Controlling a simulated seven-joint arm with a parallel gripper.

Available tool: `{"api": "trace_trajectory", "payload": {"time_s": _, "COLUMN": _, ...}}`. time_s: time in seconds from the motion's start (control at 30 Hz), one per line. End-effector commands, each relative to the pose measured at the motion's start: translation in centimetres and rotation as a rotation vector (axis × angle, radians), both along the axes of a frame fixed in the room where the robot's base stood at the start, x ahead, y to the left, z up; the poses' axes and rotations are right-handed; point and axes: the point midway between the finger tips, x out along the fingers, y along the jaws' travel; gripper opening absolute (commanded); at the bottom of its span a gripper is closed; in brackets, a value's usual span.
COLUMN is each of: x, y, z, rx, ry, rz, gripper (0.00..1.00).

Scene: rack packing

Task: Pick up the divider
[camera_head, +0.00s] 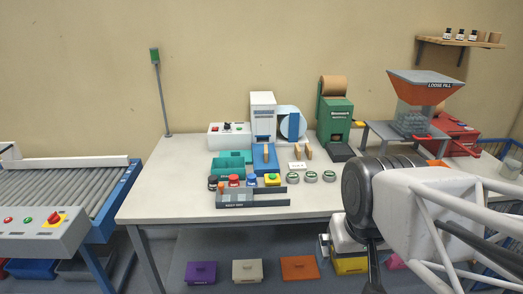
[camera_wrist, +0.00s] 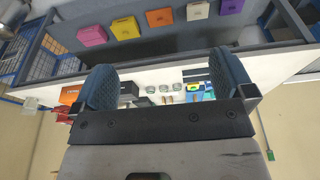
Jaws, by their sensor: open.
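My gripper (camera_wrist: 165,85) is open and empty, with its two blue-grey pads wide apart in the wrist view. In the head view my arm is at the right, in front of the table, and the fingertips cannot be made out clearly. No divider can be picked out with certainty. Two small upright tan pieces (camera_head: 309,152) stand mid-table, behind several round tins (camera_head: 311,176), and may be dividers. A grey rack (camera_head: 255,199) with small coloured items behind it lies at the table's front edge. My gripper is well apart from all of these.
Teal bins (camera_head: 226,168), a white machine (camera_head: 263,118) and a green machine (camera_head: 335,125) stand on the table (camera_head: 165,205). A loose-fill hopper (camera_head: 424,88) is at the right. A roller conveyor (camera_head: 55,183) is at the left. The table's left end is clear.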

Motion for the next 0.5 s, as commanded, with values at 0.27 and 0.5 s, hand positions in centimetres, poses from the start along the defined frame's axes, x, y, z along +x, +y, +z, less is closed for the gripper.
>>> {"api": "trace_trajectory", "payload": {"time_s": 0.27, "x": 0.3, "y": 0.0, "z": 0.1, "rx": -0.001, "ry": 0.001, "rz": 0.005, "gripper": 1.0}}
{"api": "trace_trajectory", "payload": {"time_s": 0.5, "x": 2.6, "y": 0.1, "z": 1.2, "rx": -0.011, "ry": 0.011, "rz": 0.054, "gripper": 1.0}}
